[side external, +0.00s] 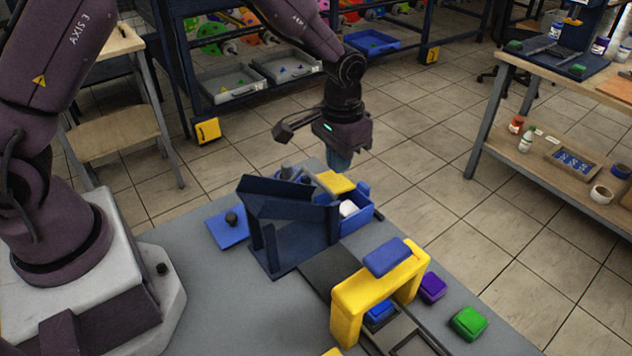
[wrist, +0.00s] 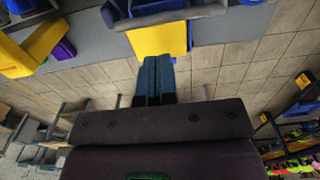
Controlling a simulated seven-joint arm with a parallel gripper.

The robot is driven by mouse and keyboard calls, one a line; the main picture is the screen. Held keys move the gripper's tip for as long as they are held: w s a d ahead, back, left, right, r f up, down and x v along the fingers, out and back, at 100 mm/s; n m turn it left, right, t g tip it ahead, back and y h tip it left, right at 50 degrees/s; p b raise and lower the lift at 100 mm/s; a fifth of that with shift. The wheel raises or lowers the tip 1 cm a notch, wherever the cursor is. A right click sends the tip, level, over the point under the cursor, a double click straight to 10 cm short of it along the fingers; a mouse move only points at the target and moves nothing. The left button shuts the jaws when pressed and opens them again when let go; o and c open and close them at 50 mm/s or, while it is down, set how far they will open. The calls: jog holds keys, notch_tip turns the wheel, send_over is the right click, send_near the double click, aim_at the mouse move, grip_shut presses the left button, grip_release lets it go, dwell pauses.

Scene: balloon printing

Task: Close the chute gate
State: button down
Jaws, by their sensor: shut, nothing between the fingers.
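The dark blue chute (side external: 285,208) stands on posts on the grey table, its trough tilted. A yellow plate (side external: 337,182) sits behind it, beside a blue bin (side external: 362,207); I cannot tell for sure whether this plate is the chute gate. The plate also shows in the wrist view (wrist: 160,38), just beyond my fingertips. My gripper (side external: 339,164) points down above and near the plate, its teal fingers together and empty. In the wrist view the shut fingertips (wrist: 157,62) overlap the plate's near edge; contact cannot be told.
A yellow arch (side external: 380,288) with a blue pad (side external: 387,257) on top stands over the track at the front. A purple block (side external: 432,287) and a green block (side external: 469,322) lie right of it. A white thing sits in the bin. Bare table lies at front left.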

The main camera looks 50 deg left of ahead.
aim_at(338, 179)
jog(key=shift+f, duration=0.1)
jog(key=shift+f, duration=1.85)
jog(key=shift+r, duration=0.15)
notch_tip(338, 179, up, 13)
dwell(0.3)
jog(key=s+a+r+t, duration=0.2)
jog(key=s+r, duration=0.4)
jog(key=s, duration=0.5)
jog(key=s+a+r+t, duration=0.3)
jog(key=s+r, duration=0.3)
jog(key=s, duration=0.6)
jog(key=shift+a+t, duration=0.25)
jog(key=shift+t, duration=0.05)
